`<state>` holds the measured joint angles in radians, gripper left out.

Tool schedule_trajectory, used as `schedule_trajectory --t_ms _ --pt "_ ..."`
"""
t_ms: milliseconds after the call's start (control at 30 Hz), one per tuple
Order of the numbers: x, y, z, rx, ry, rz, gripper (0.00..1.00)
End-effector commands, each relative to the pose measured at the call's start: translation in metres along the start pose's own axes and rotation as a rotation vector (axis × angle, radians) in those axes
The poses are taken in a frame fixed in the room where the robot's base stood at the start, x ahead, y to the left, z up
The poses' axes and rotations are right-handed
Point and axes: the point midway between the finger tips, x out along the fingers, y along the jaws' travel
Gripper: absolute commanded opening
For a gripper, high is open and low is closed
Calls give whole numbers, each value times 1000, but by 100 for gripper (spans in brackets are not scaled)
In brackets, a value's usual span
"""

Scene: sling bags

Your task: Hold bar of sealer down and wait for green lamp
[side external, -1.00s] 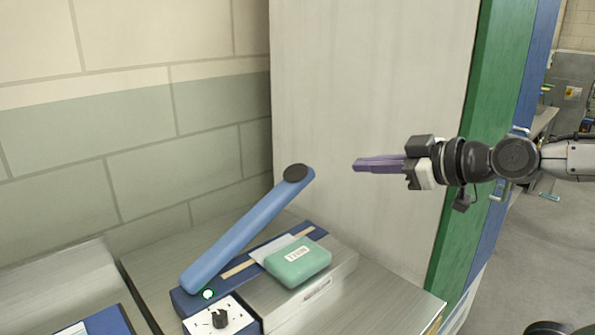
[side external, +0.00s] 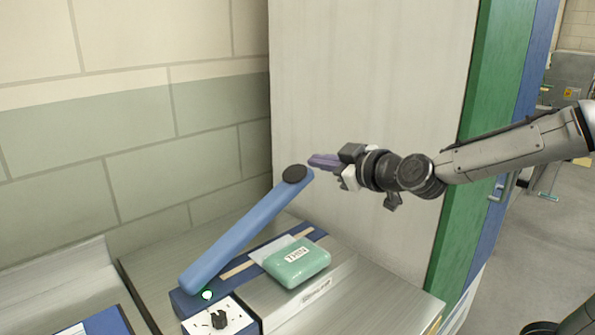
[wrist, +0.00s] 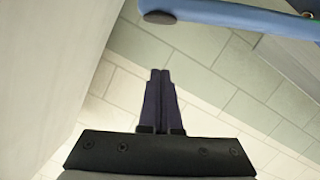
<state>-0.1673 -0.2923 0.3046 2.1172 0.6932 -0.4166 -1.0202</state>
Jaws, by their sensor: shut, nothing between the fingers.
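The sealer (side external: 265,257) is a blue and grey machine on the bench. Its blue bar (side external: 240,235) is raised at a slant, with a black pad (side external: 295,173) on its upper end. A small round lamp (side external: 207,295) near the bar's hinge looks whitish with a green edge; I cannot tell if it is lit. My gripper (side external: 311,161) is shut and empty, its purple fingertips close beside and slightly above the pad; contact is not clear. In the wrist view my gripper (wrist: 160,72) is below the bar (wrist: 235,15) and pad (wrist: 160,17), apart in the picture.
A green sling bag package (side external: 297,263) with a white label lies on the sealer bed, under the raised bar. A black knob (side external: 219,319) sits on a white panel in front. A pale panel (side external: 370,100) stands behind, and a block wall (side external: 130,140) at left.

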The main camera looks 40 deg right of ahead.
Motion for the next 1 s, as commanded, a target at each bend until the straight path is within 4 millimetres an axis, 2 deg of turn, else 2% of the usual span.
schedule_trajectory --t_ms 167,567,800,1000 --pt "22 0 2 0 -4 1 0" --pt "99 0 2 0 -4 1 0" --pt "105 0 31 -1 -4 1 0" --pt "107 0 39 1 -1 0 0"
